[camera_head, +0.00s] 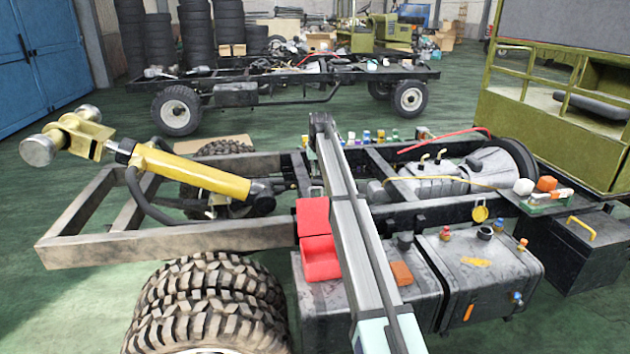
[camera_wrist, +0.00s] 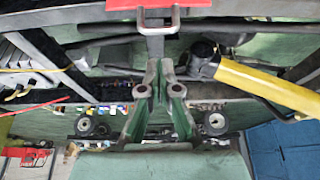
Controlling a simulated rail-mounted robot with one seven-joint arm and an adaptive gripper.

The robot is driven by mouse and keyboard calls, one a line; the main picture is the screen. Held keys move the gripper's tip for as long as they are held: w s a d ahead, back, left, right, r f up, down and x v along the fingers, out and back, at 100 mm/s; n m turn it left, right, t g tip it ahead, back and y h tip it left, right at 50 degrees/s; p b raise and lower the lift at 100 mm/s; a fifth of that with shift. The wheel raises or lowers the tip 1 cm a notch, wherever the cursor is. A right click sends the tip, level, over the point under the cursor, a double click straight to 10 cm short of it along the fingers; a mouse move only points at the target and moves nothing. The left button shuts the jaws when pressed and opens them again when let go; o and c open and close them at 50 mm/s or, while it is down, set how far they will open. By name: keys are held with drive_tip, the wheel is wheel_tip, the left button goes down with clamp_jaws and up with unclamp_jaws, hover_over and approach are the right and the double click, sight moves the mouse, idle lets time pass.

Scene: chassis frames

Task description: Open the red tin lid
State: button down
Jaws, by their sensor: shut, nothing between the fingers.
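A red tin (camera_head: 320,260) sits on the near edge of the chassis frame, above the dark tank, in the head view. Its red upper part (camera_head: 313,217) stands behind and above the lower part with a dark crease between them; I cannot tell how far the lid is raised. In the wrist view a red edge (camera_wrist: 150,4) shows at the top, cut off by the frame, with a grey U-shaped bracket (camera_wrist: 158,22) under it. My gripper (camera_wrist: 159,66) is shut and empty, its fingers close together below the bracket. Contact with it cannot be told. My gripper does not show clearly in the head view.
A yellow cylinder (camera_head: 195,172) lies across the frame (camera_head: 180,240) at left, and a knobbly tyre (camera_head: 205,300) stands in front. A dark tank (camera_head: 485,275) with coloured caps is right of the tin. Small bottles line the far rail.

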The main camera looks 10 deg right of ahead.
drive_tip(key=s+f+g, duration=0.2)
drive_tip(key=s+f, duration=2.4)
drive_tip(key=s, duration=0.3)
drive_tip(key=s+f+g, duration=0.3)
drive_tip(key=s+f, duration=0.7)
drive_tip(key=s, duration=0.8)
drive_tip(key=s+f+g, duration=0.3)
drive_tip(key=s+f, duration=0.7)
drive_tip(key=s, duration=0.9)
drive_tip(key=s+f+g, duration=0.3)
drive_tip(key=s+f, duration=0.8)
drive_tip(key=s, duration=0.7)
drive_tip(key=w+r+n+t+p, duration=0.15)
drive_tip(key=w+r, duration=0.35)
drive_tip(key=w, duration=0.9)
drive_tip(key=w+r+t+h+p, duration=0.15)
drive_tip(key=w+r, duration=0.35)
drive_tip(key=w, duration=0.8)
drive_tip(key=w+r+t+y+p, duration=0.15)
drive_tip(key=w+r, duration=0.35)
drive_tip(key=w, duration=0.9)
drive_tip(key=w+r+m+t+p, duration=0.25)
drive_tip(key=w+r+t, duration=0.35)
drive_tip(key=w+r, duration=4)
wheel_tip(320, 180, down, 11)
drive_tip(key=n+p, duration=0.1)
drive_tip(key=p, duration=0.4)
drive_tip(key=shift+w, duration=0.15)
